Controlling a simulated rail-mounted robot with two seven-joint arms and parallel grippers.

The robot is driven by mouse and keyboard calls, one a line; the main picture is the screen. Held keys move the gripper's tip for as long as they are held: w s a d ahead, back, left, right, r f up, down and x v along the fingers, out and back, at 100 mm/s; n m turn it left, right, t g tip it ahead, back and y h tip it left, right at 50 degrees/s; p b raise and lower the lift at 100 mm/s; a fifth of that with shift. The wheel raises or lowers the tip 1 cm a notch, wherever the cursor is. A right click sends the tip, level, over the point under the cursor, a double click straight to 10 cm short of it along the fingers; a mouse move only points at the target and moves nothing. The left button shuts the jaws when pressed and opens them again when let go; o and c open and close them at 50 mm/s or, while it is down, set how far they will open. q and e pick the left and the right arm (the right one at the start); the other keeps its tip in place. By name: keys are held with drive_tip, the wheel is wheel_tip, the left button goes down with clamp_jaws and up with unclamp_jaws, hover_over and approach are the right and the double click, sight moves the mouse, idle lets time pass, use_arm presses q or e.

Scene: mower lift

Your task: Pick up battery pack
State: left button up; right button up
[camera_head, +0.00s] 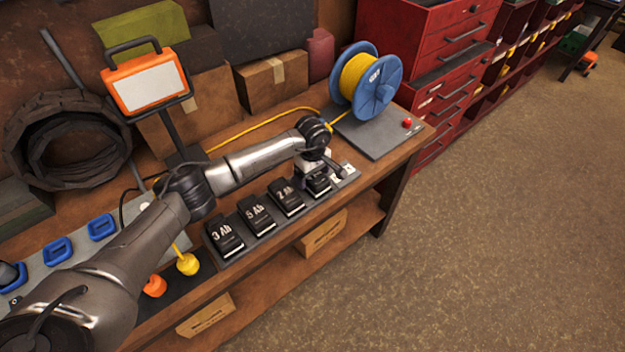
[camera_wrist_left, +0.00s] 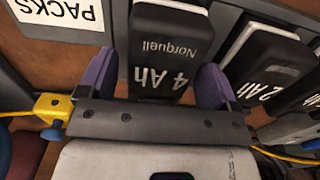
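The battery packs are black blocks with white lettering in a row on a dark rack (camera_head: 264,243) on the bench. They read 3 Ah (camera_head: 224,236), 5 Ah (camera_head: 257,214) and 2 Ah (camera_head: 287,196), with a 4 Ah pack (camera_head: 319,184) at the right end, partly hidden by my gripper. My left gripper (camera_head: 318,177) is over that end pack. In the left wrist view, the 4 Ah pack (camera_wrist_left: 165,50) lies between the two purple fingers (camera_wrist_left: 157,80), with a narrow gap at the left finger. The 2 Ah pack (camera_wrist_left: 268,68) is beside it. My right gripper is out of view.
A blue reel with yellow cable (camera_head: 365,83) stands on a grey plate (camera_head: 385,135) behind the gripper. An orange work lamp (camera_head: 148,82) stands near my arm. A white PACKS label (camera_wrist_left: 62,12) lies beside the end pack. Red drawers (camera_head: 430,50) stand beyond the bench.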

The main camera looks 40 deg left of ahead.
use_arm(q)
drive_tip(key=shift+r, duration=0.1)
drive_tip(key=c, duration=1.1)
